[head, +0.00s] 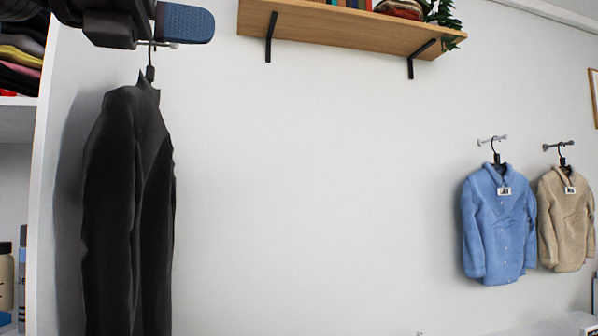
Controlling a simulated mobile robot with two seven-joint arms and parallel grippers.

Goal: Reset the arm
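My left gripper (184,23) is at the top left, in front of the upper end of a black hanger hook (151,68). Only one blue finger pad shows clearly, so I cannot tell if it is open or shut. A black jacket (128,205) hangs upright from that hanger, below the gripper. A thin metal peg (173,45) shows just under the gripper; where the hook meets it is hidden. My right gripper is out of view.
A white shelf unit (20,118) with folded clothes stands at the left edge. A wooden shelf (335,30) is at the top. A blue shirt (498,225) and a beige jacket (566,220) hang at the right. The middle wall is clear.

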